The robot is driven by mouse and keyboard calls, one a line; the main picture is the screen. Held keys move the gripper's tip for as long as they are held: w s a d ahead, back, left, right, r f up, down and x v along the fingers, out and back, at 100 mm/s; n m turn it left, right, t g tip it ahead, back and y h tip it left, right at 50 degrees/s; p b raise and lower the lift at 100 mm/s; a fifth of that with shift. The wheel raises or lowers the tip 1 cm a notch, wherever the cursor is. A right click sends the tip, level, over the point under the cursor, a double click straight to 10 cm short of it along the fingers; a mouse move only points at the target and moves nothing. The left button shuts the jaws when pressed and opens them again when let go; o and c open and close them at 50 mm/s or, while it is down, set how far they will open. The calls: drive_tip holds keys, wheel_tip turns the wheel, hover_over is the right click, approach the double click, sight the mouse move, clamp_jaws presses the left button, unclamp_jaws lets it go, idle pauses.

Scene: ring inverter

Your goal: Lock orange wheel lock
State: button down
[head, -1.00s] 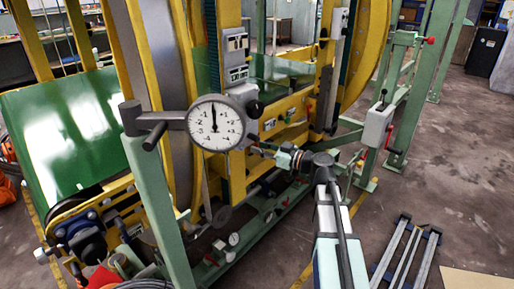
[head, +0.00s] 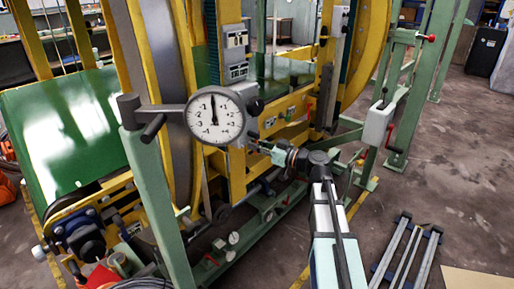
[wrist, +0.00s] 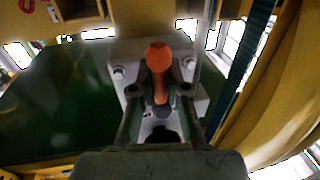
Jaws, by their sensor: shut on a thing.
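The orange wheel lock (wrist: 160,62) is in the middle of the wrist view. It is a small orange lever with a rounded top and a narrower stem, in front of a pale metal plate (wrist: 122,58) with bolts. My gripper (wrist: 161,97) has one finger on each side of the stem and is shut on it. In the head view my gripper (head: 264,148) reaches left into the yellow frame, just right of and below the dial gauge (head: 215,116). I cannot make out the lock clearly in the head view.
A green post (head: 158,205) carrying the gauge stands left of my gripper. Yellow machine frames (head: 290,128) surround the reach area. A grey box with a red handle (head: 378,122) stands to the right. Open floor (head: 450,180) lies at the right.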

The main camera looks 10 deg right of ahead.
drive_tip(key=c, duration=1.4)
unclamp_jaws()
drive_tip(key=v, duration=1.2)
drive_tip(key=shift+m, duration=0.3)
